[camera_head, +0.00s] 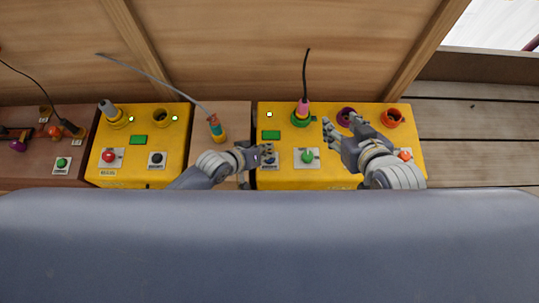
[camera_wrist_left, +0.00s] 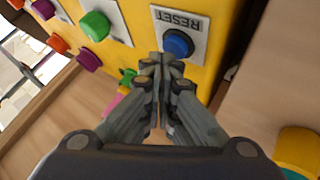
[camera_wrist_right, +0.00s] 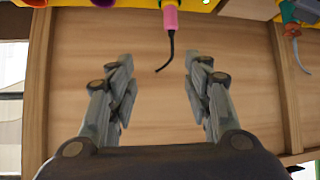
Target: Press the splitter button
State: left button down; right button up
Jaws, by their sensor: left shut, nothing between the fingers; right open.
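No label reading "splitter" is legible in any view. A yellow box (camera_head: 340,180) carries a green button (camera_head: 307,156), also in the left wrist view (camera_wrist_left: 95,26), and a red-orange button (camera_head: 405,155). A blue button (camera_wrist_left: 178,43) marked RESET sits on the same box. My left gripper (camera_wrist_left: 172,60) is shut and empty, its fingertips close to the blue button; I cannot tell whether they touch it. It also shows in the head view (camera_head: 252,157). My right gripper (camera_head: 343,127) is open and empty above the box's right half; its fingers (camera_wrist_right: 158,65) stand wide apart.
Another yellow box (camera_head: 130,182) at left has a red button (camera_head: 108,156) and a black button (camera_head: 157,158). A brown box (camera_head: 25,167) at far left has a green button (camera_head: 62,162). A cabled pink plug (camera_head: 303,106) stands on the right box; a wooden wall rises behind.

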pick_arm(q)
jog(key=shift+r+p, duration=0.35)
jog(key=shift+r, duration=0.1)
pick_arm(e)
jog(key=s+d+f+g, duration=0.1)
jog(key=s+f+g, duration=0.1)
jog(key=s+f, duration=0.1)
jog(key=shift+s+d+f+g+h, duration=0.2)
jog(key=shift+s+d+g+h, duration=0.2)
jog(key=shift+s, duration=0.5)
jog(key=shift+a, duration=0.1)
